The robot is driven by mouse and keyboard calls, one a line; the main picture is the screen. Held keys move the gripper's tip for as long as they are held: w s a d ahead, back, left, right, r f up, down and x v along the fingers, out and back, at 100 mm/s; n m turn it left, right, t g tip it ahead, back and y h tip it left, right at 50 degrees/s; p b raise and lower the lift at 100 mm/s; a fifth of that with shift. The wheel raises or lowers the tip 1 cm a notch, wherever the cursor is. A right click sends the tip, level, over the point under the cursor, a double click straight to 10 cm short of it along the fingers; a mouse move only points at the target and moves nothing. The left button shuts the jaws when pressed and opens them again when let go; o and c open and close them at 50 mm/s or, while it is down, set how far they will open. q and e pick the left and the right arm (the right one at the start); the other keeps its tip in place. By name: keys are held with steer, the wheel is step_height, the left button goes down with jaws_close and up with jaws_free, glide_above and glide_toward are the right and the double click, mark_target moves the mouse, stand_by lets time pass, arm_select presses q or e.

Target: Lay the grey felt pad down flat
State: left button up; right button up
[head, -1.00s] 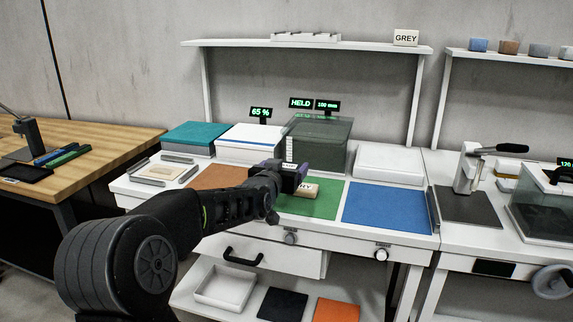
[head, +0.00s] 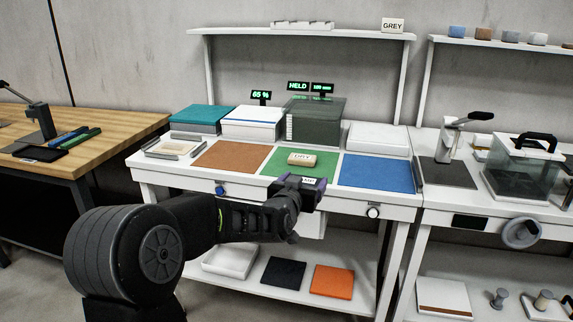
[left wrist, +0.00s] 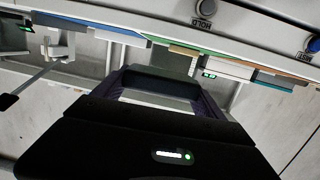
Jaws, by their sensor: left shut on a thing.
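My left gripper (head: 301,186) is at the front edge of the counter, by the near edge of the green mat (head: 285,168). Its jaws are shut on a small dark thing, seen as a dark bar between the purple fingers in the left wrist view (left wrist: 160,84). I cannot tell whether this is the grey felt pad; no other thing clearly shows as that pad. A white label ending in "MP" shows just beyond the fingers. A pale block marked DRY (head: 303,160) rests on the green mat, apart from the gripper. My right gripper is out of view.
A brown mat (head: 232,156) and a blue mat (head: 378,173) lie bare either side. Behind stand a teal-topped stack (head: 202,116), a white stack (head: 252,125) and a dark see-through box (head: 315,120). Knobs (head: 373,212) stick out along the counter front.

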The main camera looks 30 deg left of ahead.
arm_select(q)
steer(key=s+d+f+m+h, duration=0.1)
steer(key=s+d+f+h, duration=0.1)
steer(key=d+f, duration=0.6)
steer(key=s+d+f+m+h, duration=0.2)
steer(key=d+f, duration=0.6)
steer(key=d, duration=0.5)
steer(key=shift+s+f+t, duration=0.3)
steer(key=shift+s, duration=0.55)
